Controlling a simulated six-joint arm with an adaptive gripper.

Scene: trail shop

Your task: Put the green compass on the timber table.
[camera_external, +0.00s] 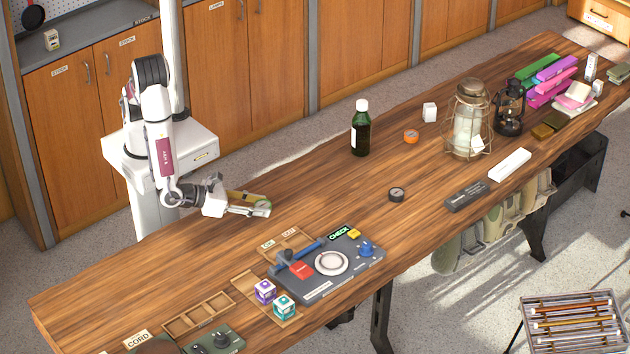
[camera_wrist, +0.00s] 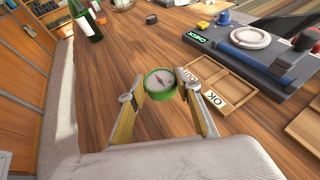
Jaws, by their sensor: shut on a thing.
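The green compass (camera_wrist: 161,81) is a small round case with a white dial, face up in the wrist view. It also shows at my gripper's tip in the external view (camera_external: 262,208). My gripper (camera_wrist: 160,90) is shut on it, one finger on each side. In the external view my gripper (camera_external: 252,204) is over the edge of the timber table (camera_external: 330,190) on the arm's side. The compass is over the tabletop; I cannot tell whether its underside touches the wood.
A wooden tray with paper labels (camera_wrist: 220,82) and a grey check board (camera_external: 325,268) lie close by. A dark bottle (camera_external: 361,130), an orange round item (camera_external: 411,136) and a black round item (camera_external: 397,195) stand farther along. Bare wood lies between them.

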